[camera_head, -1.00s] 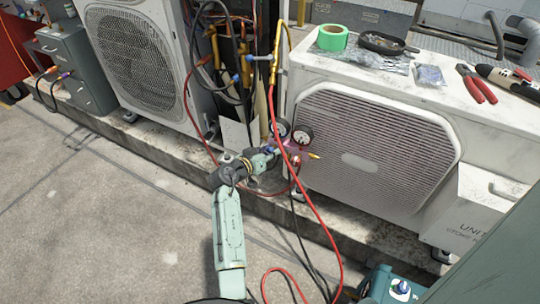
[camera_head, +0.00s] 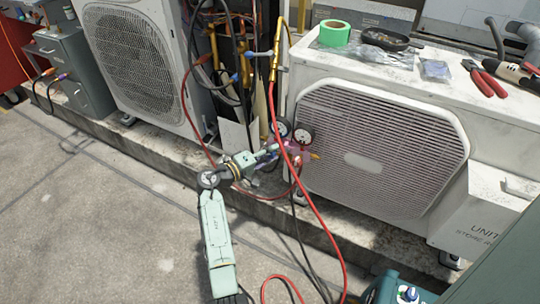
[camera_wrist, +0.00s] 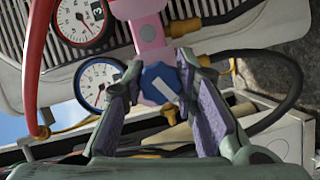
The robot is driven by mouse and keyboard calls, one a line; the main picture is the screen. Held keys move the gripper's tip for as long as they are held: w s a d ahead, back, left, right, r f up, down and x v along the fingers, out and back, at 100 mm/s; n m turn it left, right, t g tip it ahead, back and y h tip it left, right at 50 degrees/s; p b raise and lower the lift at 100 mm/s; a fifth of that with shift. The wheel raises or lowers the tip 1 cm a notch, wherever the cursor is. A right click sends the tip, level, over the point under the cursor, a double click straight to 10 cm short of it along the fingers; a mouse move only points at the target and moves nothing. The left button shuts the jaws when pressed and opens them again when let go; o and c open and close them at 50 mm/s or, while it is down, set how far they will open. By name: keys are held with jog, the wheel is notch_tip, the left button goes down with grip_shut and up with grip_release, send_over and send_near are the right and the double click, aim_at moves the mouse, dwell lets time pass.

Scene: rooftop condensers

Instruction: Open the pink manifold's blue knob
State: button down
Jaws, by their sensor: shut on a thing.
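The pink manifold (camera_wrist: 150,32) hangs in front of the right condenser, with two round gauges beside it. Its blue knob (camera_wrist: 162,82) has a white bar mark and faces the wrist camera. My gripper (camera_wrist: 160,88) is shut on the blue knob, one finger on each side of it. In the head view the manifold (camera_head: 296,148) is small and partly hidden by the red hose. My gripper (camera_head: 268,153) reaches it from the left, and the knob cannot be made out clearly there.
A red hose (camera_head: 310,195) hangs across the manifold and down to the ground. The right condenser (camera_head: 375,150) stands close behind, with green tape (camera_head: 335,33) and red-handled pliers (camera_head: 484,78) on top. Concrete floor (camera_head: 100,215) is clear at left.

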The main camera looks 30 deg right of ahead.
jog(key=n+h+b, duration=0.1)
jog(key=n+h, duration=0.1)
jog(key=n, duration=0.3)
jog(key=shift+f, duration=0.1)
jog(key=n, duration=0.2)
jog(key=n+t+h+b, duration=0.1)
jog(key=n, duration=0.2)
jog(key=shift+n+t+h, duration=0.3)
jog(key=shift+n, duration=0.3)
jog(key=c, duration=1.3)
grip_release()
jog(key=shift+r, duration=0.2)
jog(key=shift+t, duration=0.3)
notch_tip(320, 180, up, 10)
jog(key=shift+w+a+f, duration=0.1)
jog(key=shift+a, duration=0.05)
